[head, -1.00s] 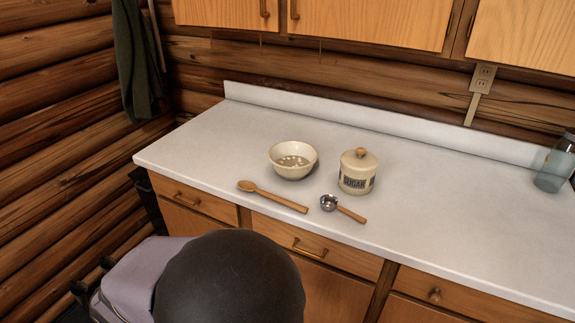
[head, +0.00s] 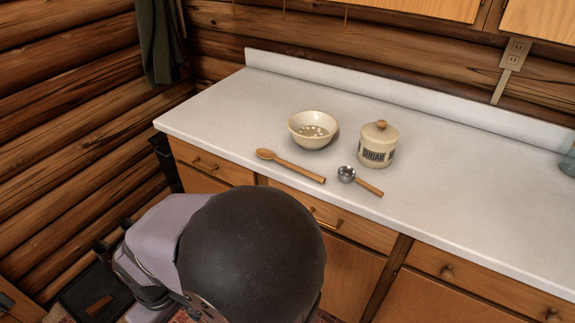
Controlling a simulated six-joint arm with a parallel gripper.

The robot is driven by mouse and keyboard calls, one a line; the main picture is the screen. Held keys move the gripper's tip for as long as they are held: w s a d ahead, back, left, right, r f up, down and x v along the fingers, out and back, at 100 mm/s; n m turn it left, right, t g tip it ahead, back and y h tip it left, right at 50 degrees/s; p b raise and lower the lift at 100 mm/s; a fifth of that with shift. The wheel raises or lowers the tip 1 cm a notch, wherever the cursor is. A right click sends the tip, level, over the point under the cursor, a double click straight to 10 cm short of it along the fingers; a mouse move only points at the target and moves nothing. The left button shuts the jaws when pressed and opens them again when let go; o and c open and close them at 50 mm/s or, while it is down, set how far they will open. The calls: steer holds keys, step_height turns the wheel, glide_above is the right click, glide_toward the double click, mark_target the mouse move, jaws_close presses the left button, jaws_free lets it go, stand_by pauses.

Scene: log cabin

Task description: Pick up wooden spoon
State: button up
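The wooden spoon (head: 291,166) lies flat on the white countertop (head: 230,115) near its front edge. Its bowl end points left and its handle runs to the right, toward the edge. Nothing covers it. My arm shows as a large dark rounded part and a pale lilac link at the bottom of the head view, below the counter front. My gripper is not visible in this view.
A cream bowl (head: 313,130) with small pale pieces in it stands behind the spoon. A lidded sugar jar (head: 377,146) and a metal scoop with a wooden handle (head: 360,180) are to the right. A glass jar (head: 568,163) is at the right edge. The counter's left part is clear.

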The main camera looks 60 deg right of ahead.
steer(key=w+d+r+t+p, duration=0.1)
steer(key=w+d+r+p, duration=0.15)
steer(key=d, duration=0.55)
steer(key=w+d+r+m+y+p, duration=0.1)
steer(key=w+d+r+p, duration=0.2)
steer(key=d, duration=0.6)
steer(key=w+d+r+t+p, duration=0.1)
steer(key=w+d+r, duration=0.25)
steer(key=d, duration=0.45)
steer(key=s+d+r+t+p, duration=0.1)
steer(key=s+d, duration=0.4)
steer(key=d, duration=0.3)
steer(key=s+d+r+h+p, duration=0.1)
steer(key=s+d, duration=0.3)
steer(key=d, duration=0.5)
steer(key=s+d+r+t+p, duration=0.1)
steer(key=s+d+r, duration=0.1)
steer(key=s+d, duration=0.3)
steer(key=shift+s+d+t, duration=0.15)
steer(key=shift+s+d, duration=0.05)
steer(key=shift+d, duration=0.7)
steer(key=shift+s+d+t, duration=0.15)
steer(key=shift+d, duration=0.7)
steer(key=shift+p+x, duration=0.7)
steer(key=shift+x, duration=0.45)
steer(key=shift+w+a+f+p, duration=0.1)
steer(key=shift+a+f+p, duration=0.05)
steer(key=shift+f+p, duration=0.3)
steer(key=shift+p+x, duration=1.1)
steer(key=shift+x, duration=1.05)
